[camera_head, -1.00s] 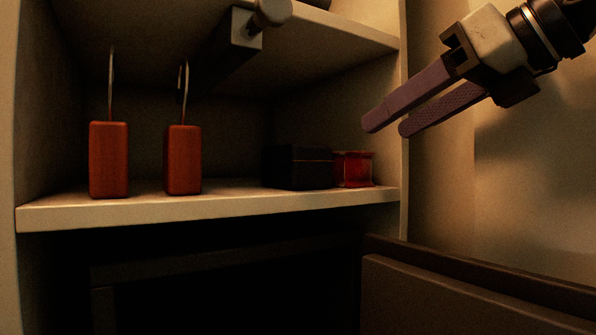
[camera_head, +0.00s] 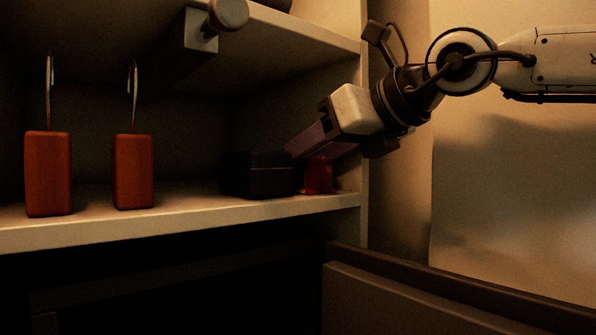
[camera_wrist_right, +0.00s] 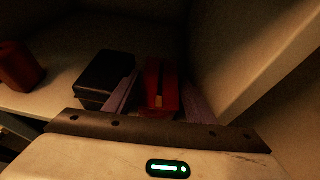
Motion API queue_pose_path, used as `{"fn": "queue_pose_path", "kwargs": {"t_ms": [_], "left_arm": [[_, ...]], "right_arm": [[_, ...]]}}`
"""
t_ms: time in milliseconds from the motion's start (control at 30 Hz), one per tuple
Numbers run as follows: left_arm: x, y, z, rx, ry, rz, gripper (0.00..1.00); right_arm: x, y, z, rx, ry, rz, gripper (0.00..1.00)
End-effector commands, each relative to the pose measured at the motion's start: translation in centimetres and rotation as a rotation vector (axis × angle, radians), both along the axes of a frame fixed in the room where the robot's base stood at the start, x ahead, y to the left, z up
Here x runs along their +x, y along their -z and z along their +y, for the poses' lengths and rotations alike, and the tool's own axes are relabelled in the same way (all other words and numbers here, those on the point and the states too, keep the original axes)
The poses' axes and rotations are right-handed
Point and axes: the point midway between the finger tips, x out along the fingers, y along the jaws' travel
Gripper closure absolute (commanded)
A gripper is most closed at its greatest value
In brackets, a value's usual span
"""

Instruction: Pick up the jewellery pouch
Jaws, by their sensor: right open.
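A small red object (camera_head: 318,175), which I take to be the jewellery pouch, stands on the shelf near its right end, just right of a black box. In the right wrist view the red object (camera_wrist_right: 153,88) shows a lighter mark on its top. My right gripper (camera_head: 312,153) reaches in from the right, angled down at the red object. Its two purple fingers are open, one on each side of the red object in the wrist view. Whether they touch it I cannot tell. My left gripper is not in view.
The black box (camera_head: 257,176) sits close beside the left finger. Two red-orange luggage-tag-like blocks (camera_head: 48,173) with loops stand further left. The shelf (camera_head: 190,224) has a side wall close on the right, and an upper shelf with a round knob (camera_head: 229,13) is above.

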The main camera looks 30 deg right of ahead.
Motion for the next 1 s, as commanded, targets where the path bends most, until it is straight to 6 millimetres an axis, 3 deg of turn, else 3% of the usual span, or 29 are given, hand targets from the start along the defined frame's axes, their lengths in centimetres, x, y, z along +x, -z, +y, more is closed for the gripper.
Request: {"fn": "queue_pose_path", "kwargs": {"t_ms": [167,367,667,1000], "left_arm": [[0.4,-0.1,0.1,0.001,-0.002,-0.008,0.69],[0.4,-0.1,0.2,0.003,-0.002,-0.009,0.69],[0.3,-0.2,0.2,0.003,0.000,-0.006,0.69],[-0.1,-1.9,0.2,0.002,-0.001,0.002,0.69]], "right_arm": [[0.0,0.0,0.0,0.000,0.000,-0.001,0.50],[0.0,-0.1,0.0,0.000,0.000,-0.003,0.79],[0.0,-0.3,0.0,0.000,0.001,-0.002,0.80],[-0.3,-3.3,-0.5,-0.001,0.010,-0.003,0.80]]}}
